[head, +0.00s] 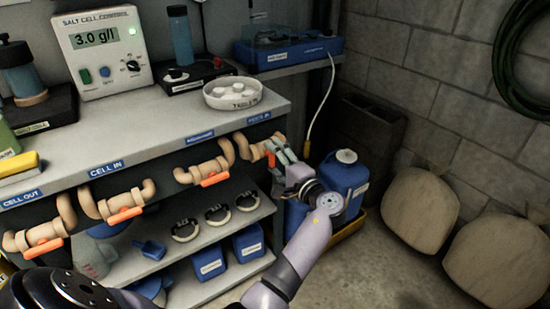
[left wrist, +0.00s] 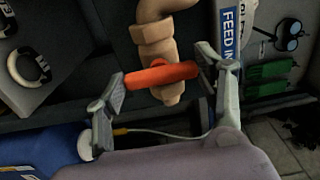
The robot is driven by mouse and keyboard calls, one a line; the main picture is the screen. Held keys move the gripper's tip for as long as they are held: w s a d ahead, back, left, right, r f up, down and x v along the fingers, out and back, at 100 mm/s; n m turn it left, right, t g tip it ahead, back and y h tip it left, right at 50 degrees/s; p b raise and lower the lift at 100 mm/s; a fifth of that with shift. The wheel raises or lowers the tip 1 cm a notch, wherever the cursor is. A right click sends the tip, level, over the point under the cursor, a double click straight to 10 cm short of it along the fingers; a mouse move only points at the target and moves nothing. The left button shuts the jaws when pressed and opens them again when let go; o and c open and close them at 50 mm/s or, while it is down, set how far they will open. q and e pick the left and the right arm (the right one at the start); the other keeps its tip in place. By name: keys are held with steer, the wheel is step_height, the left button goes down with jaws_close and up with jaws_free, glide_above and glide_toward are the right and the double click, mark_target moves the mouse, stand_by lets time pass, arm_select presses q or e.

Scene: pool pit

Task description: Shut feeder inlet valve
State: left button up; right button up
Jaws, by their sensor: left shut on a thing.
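The feeder inlet valve (head: 256,151) is a tan pipe fitting under the shelf edge at the right end of the row, below the "FEEDER IN" label (head: 259,118). In the left wrist view its orange handle (left wrist: 160,75) appears to lie across the tan pipe (left wrist: 156,38). My right gripper is not in view.
Other valves with orange handles (head: 214,180) line the shelf edge to the left. A blue jug (head: 344,180) stands close behind my left wrist. Sacks (head: 418,208) lie at right; some floor is clear.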

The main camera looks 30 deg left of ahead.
arm_select(q)
steer(key=o, duration=1.2)
steer(key=shift+c, duration=0.2)
steer(key=shift+r, duration=0.1)
